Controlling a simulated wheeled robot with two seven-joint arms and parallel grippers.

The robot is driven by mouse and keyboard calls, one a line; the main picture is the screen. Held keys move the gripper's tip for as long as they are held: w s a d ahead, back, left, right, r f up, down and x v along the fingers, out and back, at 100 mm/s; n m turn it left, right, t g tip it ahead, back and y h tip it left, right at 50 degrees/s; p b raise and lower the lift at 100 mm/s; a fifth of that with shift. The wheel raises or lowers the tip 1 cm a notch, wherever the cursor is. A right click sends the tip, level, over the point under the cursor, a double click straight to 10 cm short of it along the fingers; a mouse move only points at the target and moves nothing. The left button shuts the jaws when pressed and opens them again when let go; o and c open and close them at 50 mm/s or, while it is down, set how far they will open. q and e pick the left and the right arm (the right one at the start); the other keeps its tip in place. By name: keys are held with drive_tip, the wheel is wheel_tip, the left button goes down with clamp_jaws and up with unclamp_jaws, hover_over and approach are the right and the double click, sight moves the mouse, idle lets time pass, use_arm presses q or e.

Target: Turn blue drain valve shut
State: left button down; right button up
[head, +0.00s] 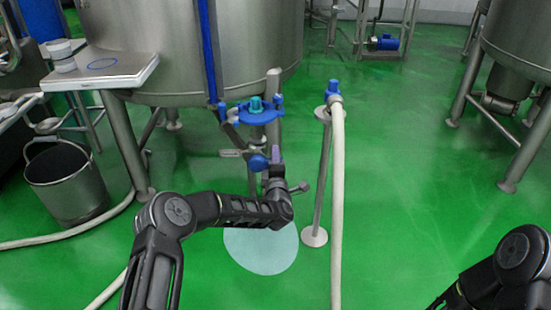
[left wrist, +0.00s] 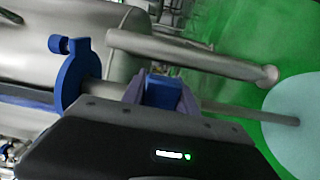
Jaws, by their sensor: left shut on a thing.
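The steel tank (head: 190,50) has a drain pipe below it at its front. A blue valve handle (head: 258,162) sits low on this pipework, with a steel lever-like part (head: 231,153) to its left. My left gripper (head: 274,156) is at the blue handle, from its right side in the head view. In the left wrist view the purple fingers of my left gripper (left wrist: 162,92) are shut on a blue block (left wrist: 163,88), which looks like the valve handle. Most of the valve body is hidden behind the gripper. My right gripper is out of view.
A blue round fitting (head: 242,115) with a teal knob is just above the handle. A steel post (head: 322,185) with a pale hose (head: 338,200) stands to the right. A pale disc (head: 262,250) lies on the green floor. A bucket (head: 68,185) is at left.

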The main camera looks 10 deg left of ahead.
use_arm(q)
drive_tip(key=c, duration=1)
unclamp_jaws()
drive_tip(key=shift+f, duration=0.1)
drive_tip(key=shift+o, duration=0.2)
drive_tip(key=p+v, duration=0.2)
drive_tip(key=v, duration=0.6)
drive_tip(key=shift+p, duration=0.35)
drive_tip(key=shift+w, duration=0.1)
